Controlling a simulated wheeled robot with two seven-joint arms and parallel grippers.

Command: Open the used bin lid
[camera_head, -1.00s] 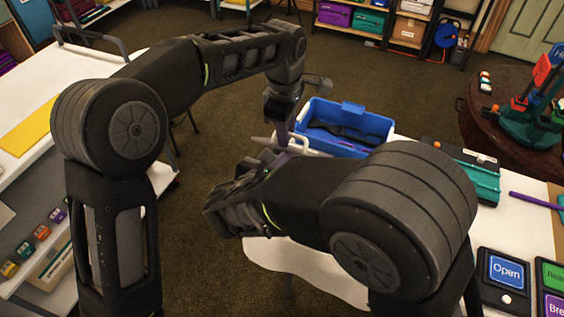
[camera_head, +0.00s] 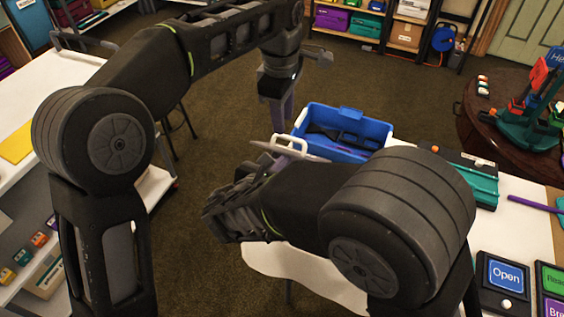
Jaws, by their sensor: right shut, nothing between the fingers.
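A blue open-topped bin (camera_head: 368,154) stands at the table's far left end, with dark items inside. No lid covers it, and I cannot tell whether it is the used bin. My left gripper (camera_head: 278,116) points down just left of the bin, apart from its wall; its finger gap is unclear. My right gripper (camera_head: 284,148) shows only in part beyond my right arm, shut and empty, near the bin's lower left corner. My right arm hides much of the table in front of the bin.
A white table (camera_head: 522,232) holds a teal and black case (camera_head: 482,186) and an Open sign box (camera_head: 503,276). A round brown table (camera_head: 478,120) with a teal stand is at right. A white shelf unit (camera_head: 25,200) is at left. Carpet lies between.

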